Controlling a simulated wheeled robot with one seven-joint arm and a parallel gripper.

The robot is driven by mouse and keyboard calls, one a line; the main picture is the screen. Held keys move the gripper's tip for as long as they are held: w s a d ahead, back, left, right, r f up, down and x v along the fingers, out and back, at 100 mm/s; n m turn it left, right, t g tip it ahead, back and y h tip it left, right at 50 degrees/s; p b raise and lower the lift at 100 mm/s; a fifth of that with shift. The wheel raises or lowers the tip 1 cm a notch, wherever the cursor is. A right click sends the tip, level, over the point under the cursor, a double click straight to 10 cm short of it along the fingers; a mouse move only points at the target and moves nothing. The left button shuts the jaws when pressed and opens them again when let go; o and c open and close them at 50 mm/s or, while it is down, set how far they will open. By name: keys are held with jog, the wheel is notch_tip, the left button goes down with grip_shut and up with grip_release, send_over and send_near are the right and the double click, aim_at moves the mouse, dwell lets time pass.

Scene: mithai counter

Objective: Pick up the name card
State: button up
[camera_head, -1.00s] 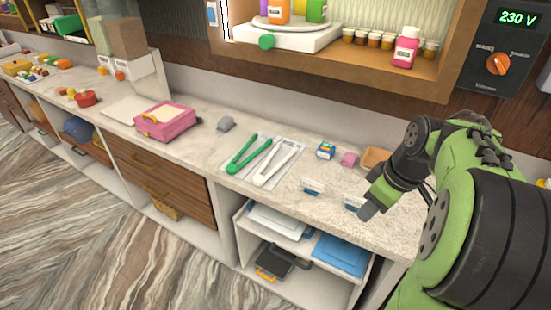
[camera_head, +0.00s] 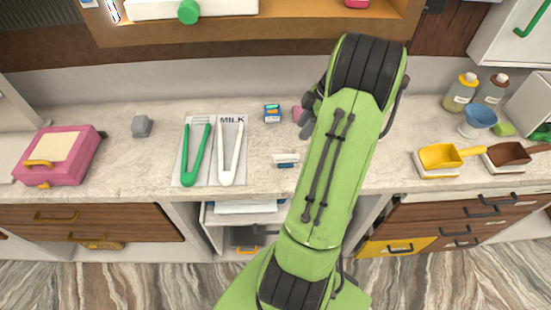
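A small white and blue card stand (camera_head: 286,160), which looks like a name card, is on the counter just left of my green arm. Its writing is too small to read. My arm rises across the right middle of the view and covers part of the counter. A dark grey piece at the end of my arm, seemingly my gripper (camera_head: 307,122), shows only in part at the arm's left edge, above and to the right of the card. Its fingers are hidden, and I see no contact with the card.
Green tongs (camera_head: 196,152) and white tongs (camera_head: 230,153) lie on a sheet left of the card. A blue box (camera_head: 272,113) and pink block (camera_head: 298,114) lie behind it. A pink case (camera_head: 58,156) is far left; a yellow scoop (camera_head: 440,157) is right.

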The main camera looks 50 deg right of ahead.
send_over(287, 155)
jog(key=s, duration=0.1)
jog(key=f, duration=0.5)
jog(key=d+f, duration=0.1)
jog(key=f, duration=0.1)
jog(key=shift+f+b, duration=0.35)
jog(key=shift+b, duration=0.05)
jog(key=x, duration=0.5)
jog(key=shift+d+f, duration=0.15)
jog(key=shift+f, duration=0.3)
grip_shut()
